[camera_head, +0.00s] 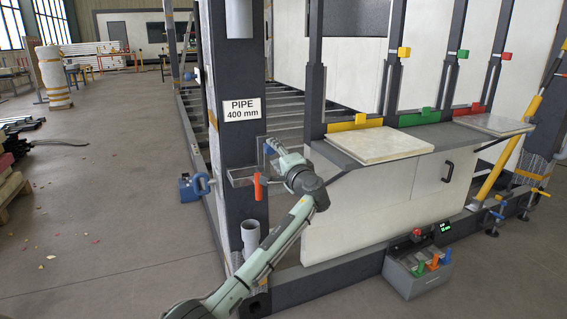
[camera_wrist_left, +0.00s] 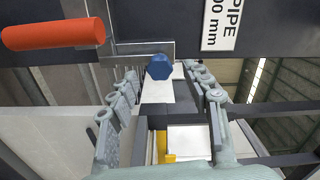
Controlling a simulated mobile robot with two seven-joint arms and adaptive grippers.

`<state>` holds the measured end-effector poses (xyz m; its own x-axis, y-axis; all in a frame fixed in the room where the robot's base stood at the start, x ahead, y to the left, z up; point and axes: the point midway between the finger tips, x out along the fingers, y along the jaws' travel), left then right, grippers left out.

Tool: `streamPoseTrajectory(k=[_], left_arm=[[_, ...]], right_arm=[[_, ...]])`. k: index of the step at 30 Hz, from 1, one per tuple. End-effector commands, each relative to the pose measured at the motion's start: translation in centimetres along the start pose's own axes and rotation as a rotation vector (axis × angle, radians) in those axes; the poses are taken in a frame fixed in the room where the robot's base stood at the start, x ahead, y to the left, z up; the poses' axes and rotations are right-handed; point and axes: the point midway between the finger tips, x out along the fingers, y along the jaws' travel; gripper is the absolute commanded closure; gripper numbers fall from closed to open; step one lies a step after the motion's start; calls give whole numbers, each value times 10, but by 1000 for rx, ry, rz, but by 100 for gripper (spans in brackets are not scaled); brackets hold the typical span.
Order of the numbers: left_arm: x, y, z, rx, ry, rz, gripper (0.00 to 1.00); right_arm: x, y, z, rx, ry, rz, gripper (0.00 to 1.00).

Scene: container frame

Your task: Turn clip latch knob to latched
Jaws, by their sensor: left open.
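My left gripper (camera_wrist_left: 160,80) is open, with one finger on each side of the knob in the picture. Whether the fingers touch it is unclear. In the head view my left gripper (camera_head: 271,148) is at the dark post (camera_head: 238,150), by the metal bracket, and its fingers and the knob are small and partly hidden by the arm. My right gripper is in neither view.
An orange handle (camera_head: 257,187) hangs close beside the gripper; it also shows in the wrist view (camera_wrist_left: 52,34). A "PIPE 400 mm" sign (camera_head: 242,109) is above. A white cabinet (camera_head: 375,205) stands right of my arm. Open floor (camera_head: 110,200) lies left.

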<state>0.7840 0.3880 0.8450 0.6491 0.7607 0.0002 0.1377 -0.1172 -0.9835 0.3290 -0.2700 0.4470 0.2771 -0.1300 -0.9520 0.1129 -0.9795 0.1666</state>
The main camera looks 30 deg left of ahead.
Motion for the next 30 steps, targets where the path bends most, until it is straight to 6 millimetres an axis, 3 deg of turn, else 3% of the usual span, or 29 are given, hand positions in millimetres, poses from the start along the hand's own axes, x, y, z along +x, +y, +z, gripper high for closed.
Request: streamPoseTrajectory(k=[6,12,30], left_arm=[[-48,1,-1,-1,3,2,51],[-74,1,0,0,0,2,51],[-81,0,0,1,0,1,51]], right_arm=[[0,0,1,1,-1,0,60],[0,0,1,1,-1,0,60],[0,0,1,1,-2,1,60]])
